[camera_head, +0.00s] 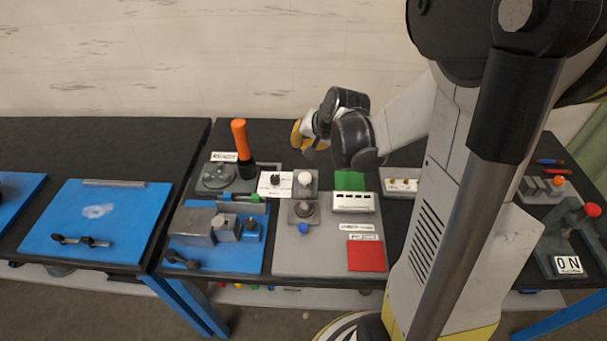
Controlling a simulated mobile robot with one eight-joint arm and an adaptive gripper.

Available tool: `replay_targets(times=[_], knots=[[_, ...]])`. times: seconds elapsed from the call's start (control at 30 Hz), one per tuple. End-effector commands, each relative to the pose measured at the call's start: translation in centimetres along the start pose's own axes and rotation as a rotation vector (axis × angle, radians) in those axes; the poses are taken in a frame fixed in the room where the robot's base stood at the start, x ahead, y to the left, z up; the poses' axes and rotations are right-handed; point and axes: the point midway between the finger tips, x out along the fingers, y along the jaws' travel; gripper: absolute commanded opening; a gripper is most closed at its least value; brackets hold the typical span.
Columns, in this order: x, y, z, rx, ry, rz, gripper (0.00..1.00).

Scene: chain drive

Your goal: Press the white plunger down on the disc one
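A small white knob (305,178) stands on a grey block near the middle of the table. It looks like a plunger, but I cannot tell which part is disc one. A round grey disc-shaped part (216,176) lies on the base at the back left. My gripper (311,140) is above the back of the table, over and slightly behind the white knob, apart from it. Its fingers are small and partly hidden by my wrist, so its opening is unclear.
An upright orange-and-black handle (241,145) stands left of my gripper. The left blue plate (90,215) has much bare surface.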

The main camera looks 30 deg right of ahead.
Motion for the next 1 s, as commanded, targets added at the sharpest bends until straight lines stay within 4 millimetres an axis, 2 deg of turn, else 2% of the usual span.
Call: replay_targets(times=[0.27, 0.7, 1.0], knots=[[1.9, 1.0, 1.0, -0.001, 0.000, 0.000, 0.00], [6.6, 3.5, 3.5, -0.001, 0.000, 0.000, 0.00], [6.9, 3.7, 3.7, -0.001, 0.000, 0.000, 0.00]])
